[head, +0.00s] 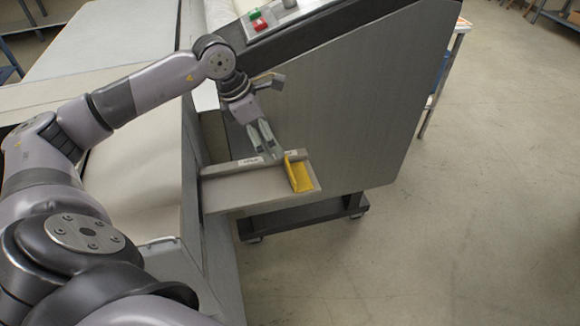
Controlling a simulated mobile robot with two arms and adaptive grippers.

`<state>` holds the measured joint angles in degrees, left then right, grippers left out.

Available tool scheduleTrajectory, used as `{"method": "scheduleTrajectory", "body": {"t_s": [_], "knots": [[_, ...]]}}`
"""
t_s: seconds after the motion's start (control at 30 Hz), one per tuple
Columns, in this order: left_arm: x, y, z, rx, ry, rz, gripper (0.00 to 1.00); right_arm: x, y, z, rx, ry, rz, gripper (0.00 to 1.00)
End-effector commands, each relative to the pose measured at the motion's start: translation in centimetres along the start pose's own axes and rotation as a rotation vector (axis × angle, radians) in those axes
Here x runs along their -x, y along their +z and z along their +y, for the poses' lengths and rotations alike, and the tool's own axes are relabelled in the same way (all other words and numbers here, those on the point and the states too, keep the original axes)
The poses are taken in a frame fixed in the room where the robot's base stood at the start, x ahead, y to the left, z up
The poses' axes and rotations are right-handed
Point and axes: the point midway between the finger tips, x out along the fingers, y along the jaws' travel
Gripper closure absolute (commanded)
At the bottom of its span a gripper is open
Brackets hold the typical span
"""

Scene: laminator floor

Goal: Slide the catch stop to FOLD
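The catch stop is a yellow angled piece (299,175) at the right end of a small grey ledge (235,190) on the machine's side. A raised rail (226,168) runs along the ledge's back edge. It carries a white label (250,161) left of the stop and another behind the stop; their words are too small to read surely. My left gripper (273,155) points down at the rail, just left of the stop, with its fingers close together and nothing seen between them. Whether the fingertips touch the rail or stop cannot be told. My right gripper is not in view.
The machine's large grey side panel (345,110) rises behind the ledge. A sloped control panel with a green button (259,24) and a red button (254,13) is above. A dark wheeled base (300,215) stands below. Open concrete floor (480,200) lies to the right.

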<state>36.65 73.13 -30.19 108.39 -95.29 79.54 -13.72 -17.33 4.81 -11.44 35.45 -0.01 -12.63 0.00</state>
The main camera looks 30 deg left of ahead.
Motion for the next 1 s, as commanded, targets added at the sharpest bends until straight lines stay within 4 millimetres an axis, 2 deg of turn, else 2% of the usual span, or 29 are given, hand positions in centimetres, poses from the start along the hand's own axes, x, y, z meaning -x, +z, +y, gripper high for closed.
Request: {"method": "scheduleTrajectory", "body": {"t_s": [0.03,0.4,0.6,0.8,1.0], "knots": [[-0.9,0.2,-0.1,0.001,-0.006,0.000,0.00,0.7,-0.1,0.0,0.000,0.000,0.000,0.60],[-8.9,0.2,-0.1,0.003,-0.005,-0.001,0.00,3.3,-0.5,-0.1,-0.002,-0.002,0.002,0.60],[-12.2,0.2,-0.1,0.002,-0.004,-0.001,0.00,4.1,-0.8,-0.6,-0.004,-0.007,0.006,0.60],[-13.7,0.1,-0.1,-0.001,-0.001,-0.001,0.00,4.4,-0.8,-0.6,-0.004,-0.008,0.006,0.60],[-13.9,0.1,0.0,-0.001,0.000,-0.002,0.00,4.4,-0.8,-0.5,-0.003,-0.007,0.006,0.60]]}}
